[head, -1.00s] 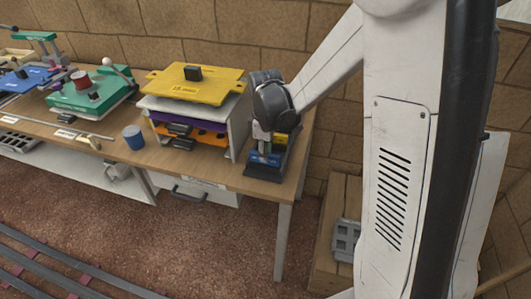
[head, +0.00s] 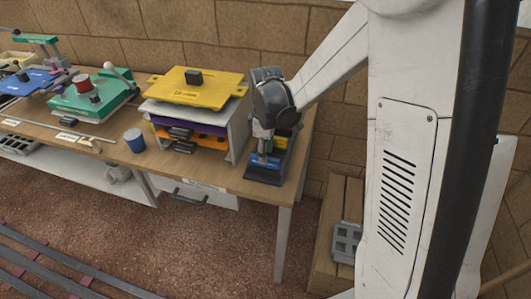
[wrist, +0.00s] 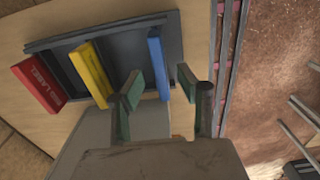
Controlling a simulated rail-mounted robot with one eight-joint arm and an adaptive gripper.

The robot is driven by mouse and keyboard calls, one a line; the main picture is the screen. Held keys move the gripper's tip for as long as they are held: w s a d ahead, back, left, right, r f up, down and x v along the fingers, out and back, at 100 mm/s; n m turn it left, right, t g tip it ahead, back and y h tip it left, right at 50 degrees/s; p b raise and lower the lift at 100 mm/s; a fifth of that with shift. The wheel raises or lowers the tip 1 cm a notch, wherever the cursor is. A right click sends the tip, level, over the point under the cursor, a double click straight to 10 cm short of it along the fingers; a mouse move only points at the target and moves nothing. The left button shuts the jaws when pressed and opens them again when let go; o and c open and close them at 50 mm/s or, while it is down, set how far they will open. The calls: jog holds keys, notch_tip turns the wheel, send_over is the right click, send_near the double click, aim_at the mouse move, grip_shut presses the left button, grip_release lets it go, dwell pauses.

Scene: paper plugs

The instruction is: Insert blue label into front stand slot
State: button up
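The blue label (wrist: 157,65) stands in the front end of the dark label stand (wrist: 120,44), on the right side of the stand in the wrist view. It also shows in the head view (head: 262,161), low at the front of the stand (head: 266,180). My gripper (wrist: 160,84) is open, with one green-padded finger on each side of the blue label and visible gaps between. Whether the label is fully seated is hard to tell. The yellow label (wrist: 90,72) and the red label (wrist: 40,82) stand farther back in the stand, the red one tilted.
The stand sits at the right end of the wooden workbench (head: 225,172). A white rack (head: 238,125) with a yellow plate (head: 205,92) on top stands close to its left. A blue cup (head: 134,140) is farther left.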

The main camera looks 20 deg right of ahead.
jog(key=shift+r+p, duration=0.9)
jog(key=shift+r, duration=0.8)
notch_tip(320, 180, up, 12)
jog(key=s+r+m+t, duration=0.2)
jog(key=s+m, duration=0.3)
jog(key=s, duration=0.5)
jog(key=s+r+m+t, duration=0.1)
jog(key=s+m+t, duration=0.4)
jog(key=s, duration=0.5)
jog(key=shift+s+r+m, duration=0.15)
jog(key=shift+r+m, duration=0.2)
jog(key=shift+m, duration=0.15)
